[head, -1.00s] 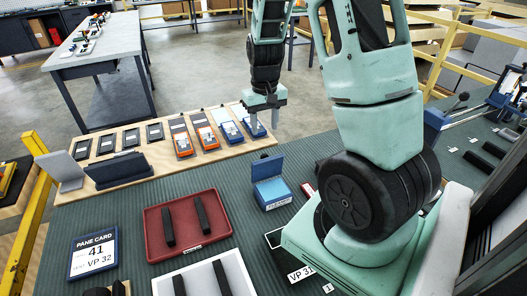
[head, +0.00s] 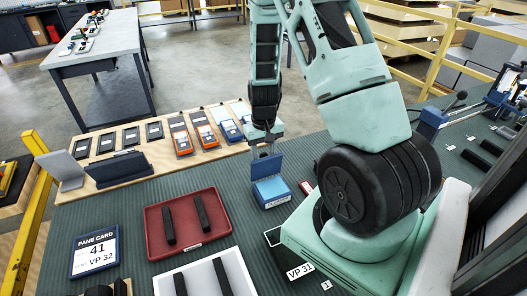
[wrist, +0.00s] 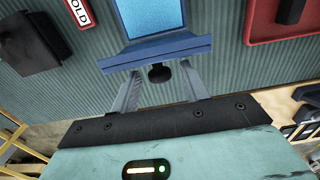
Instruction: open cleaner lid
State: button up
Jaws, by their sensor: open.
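The blue cleaner box (head: 271,192) stands on the green ribbed mat, with a light blue pad showing on top. Its blue lid (head: 267,166) stands raised at the back edge. In the wrist view the lid (wrist: 160,53) is seen nearly edge-on, with the pad (wrist: 152,18) beyond it and a black knob (wrist: 160,73) on the near side. My gripper (head: 264,150) is just behind the lid. In the wrist view my gripper (wrist: 161,80) is open, with one finger on each side of the knob. I cannot tell whether the fingers touch the lid.
A red tray (head: 188,224) with black bars lies left of the box, and a white tray (head: 211,277) in front. A wooden board (head: 160,162) with several flat devices runs behind. A red sign (wrist: 81,13) lies near the box.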

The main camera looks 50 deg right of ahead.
grip_shut()
jog(key=w, duration=0.1)
jog(key=w+d+f+g, duration=0.1)
jog(key=shift+w+d+f+y, duration=0.1)
jog(key=shift+w+d+y, duration=0.05)
jog(key=shift+w+y, duration=0.15)
grip_release()
notch_tip(320, 180, up, 18)
jog(key=w+b, duration=0.1)
jog(key=b, duration=0.1)
jog(key=shift+w+d+f, duration=0.25)
jog(key=shift+w+d, duration=0.05)
jog(key=shift+d, duration=0.05)
jog(key=shift+s, duration=0.15)
dwell(0.4)
